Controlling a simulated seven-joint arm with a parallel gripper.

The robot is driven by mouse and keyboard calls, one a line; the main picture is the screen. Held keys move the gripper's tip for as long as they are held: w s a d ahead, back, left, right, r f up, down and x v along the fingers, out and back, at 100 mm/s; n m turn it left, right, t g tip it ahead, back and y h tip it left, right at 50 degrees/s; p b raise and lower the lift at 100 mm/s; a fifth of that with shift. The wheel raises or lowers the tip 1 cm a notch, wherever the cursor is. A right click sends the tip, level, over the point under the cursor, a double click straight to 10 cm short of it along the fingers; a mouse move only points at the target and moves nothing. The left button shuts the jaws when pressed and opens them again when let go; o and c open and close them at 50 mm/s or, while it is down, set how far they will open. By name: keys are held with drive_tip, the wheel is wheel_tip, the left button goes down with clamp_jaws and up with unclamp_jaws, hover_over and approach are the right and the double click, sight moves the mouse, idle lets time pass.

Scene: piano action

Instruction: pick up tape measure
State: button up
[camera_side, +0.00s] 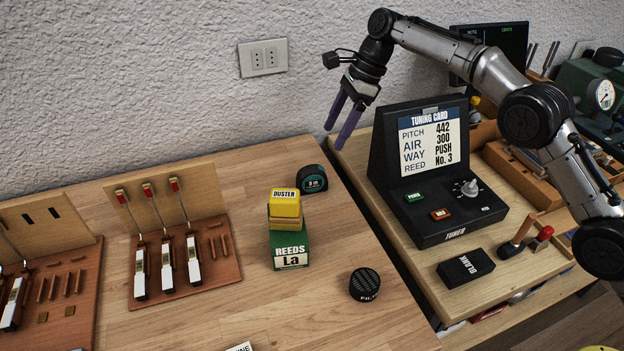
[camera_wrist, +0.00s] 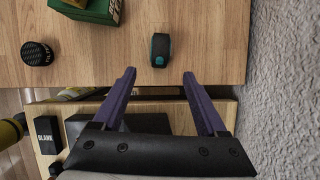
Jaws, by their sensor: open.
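The tape measure (camera_side: 313,179), black with a teal face, stands on the wooden table near its back right edge. It also shows in the wrist view (camera_wrist: 160,50), beyond my fingertips and roughly between their lines. My gripper (camera_side: 346,119) is open and empty, raised above the gap between the table and the bench on the right. Its two purple fingers show wide apart in the wrist view (camera_wrist: 158,74). Nothing lies between them.
A yellow duster block (camera_side: 285,203) sits on the green reeds box (camera_side: 291,248), close left of the tape measure. A black round tin (camera_side: 364,285) stands near the table's right edge. The black tuner (camera_side: 430,170) rises on the right bench. The wall is close behind.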

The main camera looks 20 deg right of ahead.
sight(316, 168)
drive_tip(key=x, duration=1.3)
drive_tip(key=shift+a+f, duration=0.1)
drive_tip(key=shift+f, duration=0.3)
clamp_jaws()
drive_tip(key=shift+r, duration=0.1)
